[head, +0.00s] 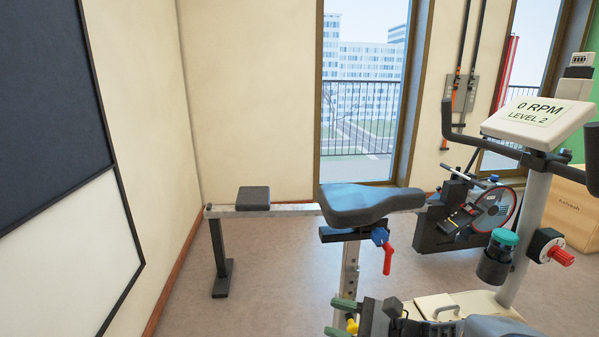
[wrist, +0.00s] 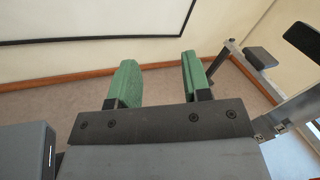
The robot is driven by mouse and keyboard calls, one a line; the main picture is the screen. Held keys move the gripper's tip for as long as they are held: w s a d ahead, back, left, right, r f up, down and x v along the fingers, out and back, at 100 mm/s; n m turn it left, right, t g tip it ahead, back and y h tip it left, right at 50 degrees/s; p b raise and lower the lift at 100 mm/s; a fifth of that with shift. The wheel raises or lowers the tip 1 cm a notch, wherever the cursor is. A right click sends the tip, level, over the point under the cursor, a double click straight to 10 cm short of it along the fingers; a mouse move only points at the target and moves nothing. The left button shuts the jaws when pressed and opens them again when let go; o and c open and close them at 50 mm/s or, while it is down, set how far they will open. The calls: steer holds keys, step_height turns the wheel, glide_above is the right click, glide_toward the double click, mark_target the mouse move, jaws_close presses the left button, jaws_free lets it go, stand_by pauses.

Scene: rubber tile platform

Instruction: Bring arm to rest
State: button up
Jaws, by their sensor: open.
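My gripper (wrist: 159,82) shows two green finger pads held well apart, with nothing between them. It points over bare floor toward the wall with the whiteboard. In the head view my gripper (head: 342,318) is at the bottom edge, its green fingers pointing left, below and in front of the exercise bike's saddle (head: 368,203). The rest of my arm is partly cut off by the bottom edge.
The exercise bike's console (head: 539,115) and handlebar stand at right, with a teal-lidded bottle (head: 503,243) and a red knob (head: 562,255) below. A rowing machine (head: 262,210) lies behind the saddle. The floor (head: 265,290) at left is clear up to the wall.

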steer(key=s+a+r+n+g+h+p, duration=0.2)
steer(key=s+r+n+g+h+p, duration=0.2)
steer(key=s+n+g+h+p, duration=0.15)
steer(key=d+r+n+t+h+p, duration=0.3)
steer(key=d+r+n+h+p, duration=0.7)
steer(key=r+n+h, duration=0.1)
steer(key=shift+s+d+h+p, duration=0.15)
steer(key=shift+s+h+p, duration=0.05)
steer(key=shift+h+p, duration=0.25)
